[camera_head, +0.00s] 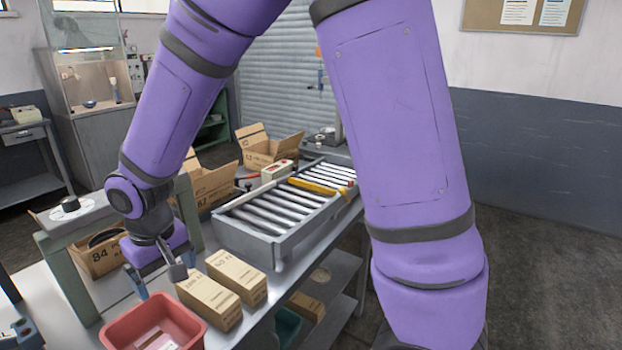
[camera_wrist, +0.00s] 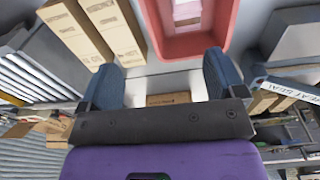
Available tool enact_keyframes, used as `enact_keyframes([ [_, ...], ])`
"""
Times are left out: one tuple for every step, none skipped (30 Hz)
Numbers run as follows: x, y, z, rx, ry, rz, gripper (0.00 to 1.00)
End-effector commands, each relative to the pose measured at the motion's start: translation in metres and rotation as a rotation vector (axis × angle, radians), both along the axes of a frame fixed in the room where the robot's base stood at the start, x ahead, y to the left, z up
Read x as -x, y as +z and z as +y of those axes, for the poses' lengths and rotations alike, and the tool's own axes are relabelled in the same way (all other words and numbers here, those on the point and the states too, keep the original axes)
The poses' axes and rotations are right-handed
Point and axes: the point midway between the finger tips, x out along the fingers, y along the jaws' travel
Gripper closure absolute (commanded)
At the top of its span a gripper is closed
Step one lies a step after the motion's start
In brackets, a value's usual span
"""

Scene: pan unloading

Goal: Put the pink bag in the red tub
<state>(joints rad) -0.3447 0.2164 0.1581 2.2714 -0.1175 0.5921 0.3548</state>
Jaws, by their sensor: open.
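The red tub (camera_head: 195,322) stands on the bench at the bottom of the head view, partly cut off by the frame; it also shows at the top of the wrist view (camera_wrist: 195,47). A pale pink item with a white label (camera_wrist: 187,12), which looks like the pink bag, lies inside the tub. In the head view only a small part of it (camera_head: 160,342) shows. My gripper (camera_head: 160,288) is open and empty, above the bench just behind the tub. In the wrist view its two blue fingers (camera_wrist: 160,80) are wide apart with nothing between them.
Two tan cartons (camera_head: 222,290) stand right of the tub, close to my gripper. A roller conveyor (camera_head: 285,210) lies behind them, with open cardboard boxes (camera_head: 265,147) beyond. A green-grey frame (camera_head: 68,275) stands at left. A lower shelf (camera_head: 335,300) sits below.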

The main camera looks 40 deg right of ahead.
Motion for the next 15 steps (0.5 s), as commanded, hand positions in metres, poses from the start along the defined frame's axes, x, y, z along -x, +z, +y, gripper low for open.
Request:
enact_keyframes([
  [0.002,0.02,-0.014,-0.004,-0.017,-0.026,0.11],
  [0.004,0.029,-0.022,-0.005,-0.023,-0.037,0.11],
  [0.007,0.041,-0.032,-0.006,-0.035,-0.053,0.11],
  [0.01,0.05,-0.039,-0.007,-0.041,-0.065,0.11],
  [0.013,0.058,-0.047,-0.007,-0.048,-0.075,0.11],
  [0.017,0.07,-0.056,-0.01,-0.058,-0.091,0.11],
  [0.021,0.078,-0.063,-0.011,-0.065,-0.102,0.11],
  [0.025,0.085,-0.07,-0.012,-0.072,-0.112,0.11],
  [0.031,0.095,-0.08,-0.015,-0.084,-0.127,0.11],
  [0.035,0.103,-0.087,-0.016,-0.09,-0.138,0.11],
  [0.04,0.11,-0.093,-0.018,-0.098,-0.148,0.11],
  [0.047,0.119,-0.102,-0.019,-0.108,-0.164,0.11],
  [0.052,0.125,-0.108,-0.02,-0.113,-0.174,0.11],
  [0.058,0.132,-0.115,-0.022,-0.121,-0.185,0.11],
  [0.066,0.139,-0.123,-0.024,-0.13,-0.2,0.11],
])
